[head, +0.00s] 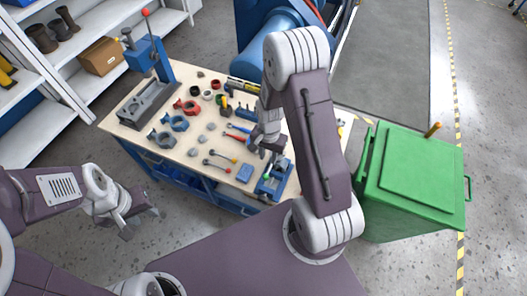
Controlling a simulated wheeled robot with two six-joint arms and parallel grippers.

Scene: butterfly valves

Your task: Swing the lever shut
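Several valve bodies lie on the workbench in the head view, among them a blue one (161,138) and a red one (188,107). A blue fixture (273,183) sits at the bench's near right edge; a red spot shows on it, but I cannot make out a lever. My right gripper (264,151) points down just above and behind this fixture. Its fingers are small and partly hidden, so I cannot tell whether it touches anything. My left gripper (138,224) is open and empty over the floor, left of the bench's front.
The wooden-topped workbench (203,148) also bears a blue press (150,62) with a red-knobbed handle, and several small tools. A green bin (408,180) stands to the right. Shelves (62,95) stand at the left. A large blue machine (262,45) is behind.

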